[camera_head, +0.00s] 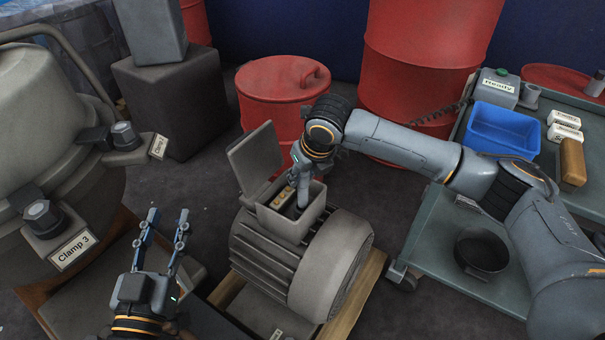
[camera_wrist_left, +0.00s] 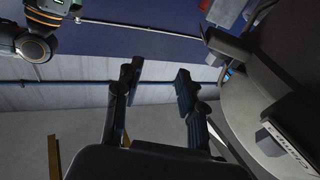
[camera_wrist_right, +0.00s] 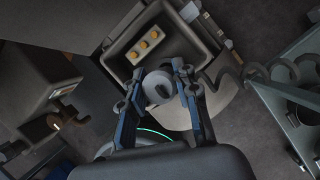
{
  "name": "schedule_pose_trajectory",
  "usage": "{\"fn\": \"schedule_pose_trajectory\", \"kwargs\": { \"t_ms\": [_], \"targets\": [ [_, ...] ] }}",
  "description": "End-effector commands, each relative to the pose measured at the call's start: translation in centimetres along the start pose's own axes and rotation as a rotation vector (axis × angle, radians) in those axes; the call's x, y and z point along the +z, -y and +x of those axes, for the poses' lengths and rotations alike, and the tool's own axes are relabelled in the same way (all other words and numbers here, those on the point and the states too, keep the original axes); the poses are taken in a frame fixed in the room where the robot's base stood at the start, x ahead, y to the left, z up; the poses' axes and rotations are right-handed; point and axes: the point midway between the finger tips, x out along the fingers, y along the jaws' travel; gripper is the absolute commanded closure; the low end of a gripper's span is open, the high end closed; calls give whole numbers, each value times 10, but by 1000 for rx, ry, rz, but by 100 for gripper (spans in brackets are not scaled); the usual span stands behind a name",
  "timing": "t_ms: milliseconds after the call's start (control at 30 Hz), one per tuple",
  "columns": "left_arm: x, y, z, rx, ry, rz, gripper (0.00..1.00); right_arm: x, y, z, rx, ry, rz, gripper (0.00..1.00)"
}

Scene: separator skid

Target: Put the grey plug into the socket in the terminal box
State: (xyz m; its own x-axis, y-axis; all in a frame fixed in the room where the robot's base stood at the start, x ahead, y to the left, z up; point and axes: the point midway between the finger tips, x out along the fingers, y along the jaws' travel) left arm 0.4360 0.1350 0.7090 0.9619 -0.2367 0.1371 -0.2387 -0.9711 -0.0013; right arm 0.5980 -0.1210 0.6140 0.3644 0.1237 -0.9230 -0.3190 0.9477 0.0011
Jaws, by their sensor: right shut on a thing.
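The terminal box (camera_head: 285,226) sits on top of a grey ribbed motor (camera_head: 300,262), with its lid (camera_head: 254,157) standing open. Inside it is a pale block with brass-coloured terminals (camera_head: 284,198), also seen in the right wrist view (camera_wrist_right: 149,45). My right gripper (camera_head: 300,180) reaches down into the box, shut on the grey plug (camera_head: 303,196). In the right wrist view the plug's round end (camera_wrist_right: 158,88) shows between the fingers (camera_wrist_right: 160,82), beside the terminal block. The socket is hidden; I cannot tell whether the plug touches it. My left gripper (camera_head: 168,222) is open and empty, left of the motor.
Clamp 3 (camera_head: 45,220) and another clamp (camera_head: 123,136) sit on the large vessel at left. Red drums (camera_head: 270,90) stand behind the motor. A cart at right carries a blue bin (camera_head: 502,130), a box labelled Ready (camera_head: 496,88) and a black bowl (camera_head: 482,254).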

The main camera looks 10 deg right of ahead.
Motion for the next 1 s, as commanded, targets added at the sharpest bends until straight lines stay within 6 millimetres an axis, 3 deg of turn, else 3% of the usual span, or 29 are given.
{"fn": "schedule_pose_trajectory", "kwargs": {
  "t_ms": [1000],
  "targets": [
    [25,3,-5,-8,143,1,60,1,0,1,0,0,0,100]
  ]
}}
